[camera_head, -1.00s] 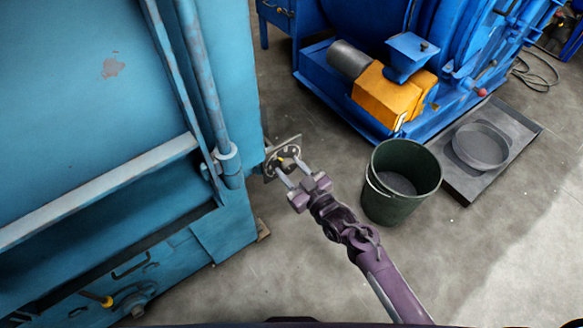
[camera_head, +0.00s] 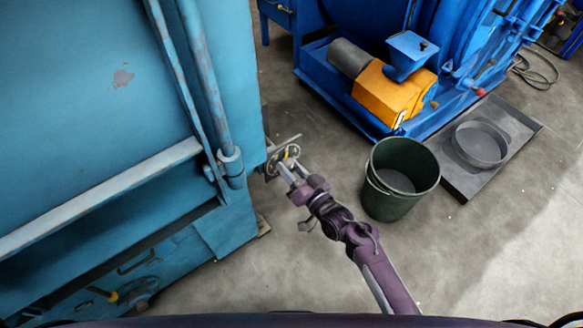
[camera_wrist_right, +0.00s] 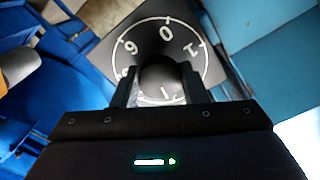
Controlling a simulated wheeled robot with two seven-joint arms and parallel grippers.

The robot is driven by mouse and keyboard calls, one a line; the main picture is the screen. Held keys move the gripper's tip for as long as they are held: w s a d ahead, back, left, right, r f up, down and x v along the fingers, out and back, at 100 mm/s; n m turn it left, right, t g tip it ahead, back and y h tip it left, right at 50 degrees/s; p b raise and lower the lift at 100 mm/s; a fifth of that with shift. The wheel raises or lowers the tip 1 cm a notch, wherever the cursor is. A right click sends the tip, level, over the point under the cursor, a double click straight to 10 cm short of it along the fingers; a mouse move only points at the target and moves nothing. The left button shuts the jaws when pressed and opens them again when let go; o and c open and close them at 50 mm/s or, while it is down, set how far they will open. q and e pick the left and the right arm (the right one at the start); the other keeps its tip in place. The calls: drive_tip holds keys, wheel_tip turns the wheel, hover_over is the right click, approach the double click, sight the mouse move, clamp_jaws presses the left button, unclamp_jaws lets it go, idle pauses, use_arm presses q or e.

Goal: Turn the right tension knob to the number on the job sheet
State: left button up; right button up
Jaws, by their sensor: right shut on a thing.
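The right tension knob (camera_wrist_right: 160,82) is dark and round in the right wrist view, between the two fingers of my right gripper (camera_wrist_right: 160,90). The gripper is shut on it. Behind the knob is a grey dial plate (camera_wrist_right: 188,22) with a white ring and white digits; a 0 shows near the top. The fingers and knob hide the lower dial, and I cannot tell the knob's setting. In the head view the dial plate (camera_head: 269,176) stands at the blue cabinet's right edge, with my right gripper (camera_head: 288,166) at it. No job sheet is visible. My left gripper is not in view.
The large blue cabinet (camera_head: 90,110) fills the left. A dark green bucket (camera_head: 388,207) stands on the floor right of my arm. A blue machine with an orange block (camera_head: 392,92) is behind it. A grey tray (camera_head: 460,178) lies to the right.

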idle(0.5)
drive_tip(key=o, duration=1)
drive_tip(key=shift+c, duration=0.2)
drive_tip(key=shift+s+d, duration=0.1)
drive_tip(key=v, duration=0.7)
drive_tip(key=shift+s, duration=0.25)
drive_tip(key=shift+d, duration=0.15)
